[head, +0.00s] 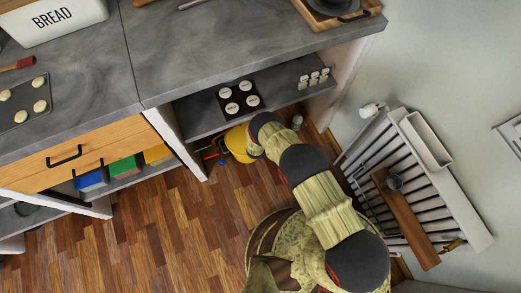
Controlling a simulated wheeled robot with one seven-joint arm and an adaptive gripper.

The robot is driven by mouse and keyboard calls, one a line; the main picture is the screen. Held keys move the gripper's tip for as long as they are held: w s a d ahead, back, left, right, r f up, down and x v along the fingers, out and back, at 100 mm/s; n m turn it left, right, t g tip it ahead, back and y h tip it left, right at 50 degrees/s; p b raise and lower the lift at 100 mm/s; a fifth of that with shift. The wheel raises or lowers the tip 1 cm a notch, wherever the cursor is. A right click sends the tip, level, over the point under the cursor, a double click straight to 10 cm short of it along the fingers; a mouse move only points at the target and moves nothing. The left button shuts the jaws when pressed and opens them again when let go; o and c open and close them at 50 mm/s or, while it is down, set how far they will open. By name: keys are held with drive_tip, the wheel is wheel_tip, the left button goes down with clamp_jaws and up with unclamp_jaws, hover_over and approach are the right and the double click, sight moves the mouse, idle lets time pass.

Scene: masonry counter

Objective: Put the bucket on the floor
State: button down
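A yellow bucket (238,145) shows in the head view, low under the counter's shelf, just left of the end of my arm. My arm reaches up from the bottom of the picture and covers the bucket's right side. My gripper's fingers are hidden, so I cannot see whether they touch the bucket. I cannot tell whether the bucket rests on a low shelf or on the wooden floor (150,225).
The grey counter (200,50) and its shelf (195,115) overhang the bucket. A white divider (178,140) stands to its left, with a small red and blue item (213,154) between. A slatted rack (415,185) stands right. Floor at lower left is clear.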

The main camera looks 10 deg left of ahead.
drive_tip(key=shift+f, duration=0.3)
drive_tip(key=c, duration=2.6)
unclamp_jaws()
drive_tip(key=o, duration=0.6)
drive_tip(key=shift+o, duration=0.2)
drive_tip(key=shift+f, duration=0.1)
drive_tip(key=shift+s+r, duration=0.15)
drive_tip(key=shift+r, duration=0.45)
drive_tip(key=v, duration=1.1)
